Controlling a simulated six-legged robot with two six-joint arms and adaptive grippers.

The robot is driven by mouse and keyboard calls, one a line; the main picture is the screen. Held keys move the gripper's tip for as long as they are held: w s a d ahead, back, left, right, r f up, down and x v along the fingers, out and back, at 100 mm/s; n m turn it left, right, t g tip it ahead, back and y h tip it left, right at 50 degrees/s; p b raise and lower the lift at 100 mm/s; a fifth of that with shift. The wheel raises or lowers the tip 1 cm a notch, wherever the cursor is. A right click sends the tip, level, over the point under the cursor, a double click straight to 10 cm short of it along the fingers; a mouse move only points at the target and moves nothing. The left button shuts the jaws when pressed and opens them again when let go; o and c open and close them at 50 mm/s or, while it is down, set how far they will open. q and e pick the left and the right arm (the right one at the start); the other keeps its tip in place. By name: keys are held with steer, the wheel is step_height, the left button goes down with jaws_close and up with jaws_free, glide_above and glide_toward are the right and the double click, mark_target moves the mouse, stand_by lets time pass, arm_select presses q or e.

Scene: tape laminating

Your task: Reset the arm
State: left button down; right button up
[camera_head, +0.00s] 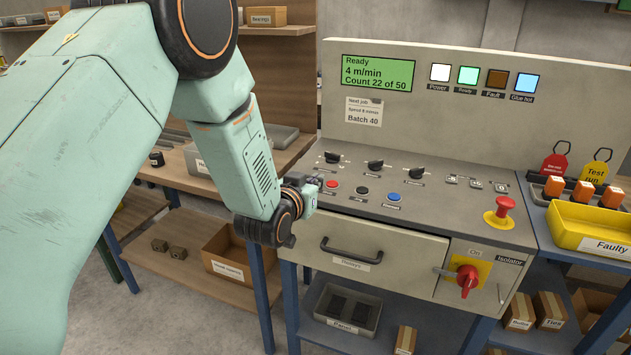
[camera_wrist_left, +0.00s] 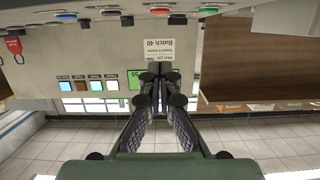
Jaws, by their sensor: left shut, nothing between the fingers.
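My left arm comes in from the left in the head view, and its gripper (camera_head: 314,182) is at the left front of the grey control panel (camera_head: 450,215), by the red button (camera_head: 332,183). Much of the gripper is hidden behind its own wrist. In the left wrist view, which is upside down, the two fingers (camera_wrist_left: 164,78) are together with nothing between them. I cannot tell whether the fingertips touch the panel. My right gripper is in neither view.
The panel has black knobs (camera_head: 375,166), a blue button (camera_head: 394,197), a red emergency stop (camera_head: 502,208) and a red isolator switch (camera_head: 467,278). A green display (camera_head: 377,73) reads Ready. A yellow Faulty tray (camera_head: 590,228) stands at right. Wooden shelving (camera_head: 185,272) stands at left.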

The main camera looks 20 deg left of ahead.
arm_select(q)
steer(key=shift+w+f, duration=0.1)
steer(key=s+f+g, duration=1)
steer(key=s+f, duration=1.4)
steer(key=s, duration=0.4)
steer(key=s+f+g, duration=0.2)
steer(key=s, duration=0.7)
steer(key=s+f+g+b, duration=0.1)
steer(key=s+f+g, duration=0.2)
steer(key=s, duration=0.6)
steer(key=shift+s+a+n, duration=0.25)
steer(key=shift+n, duration=0.15)
steer(key=shift+y, duration=0.3)
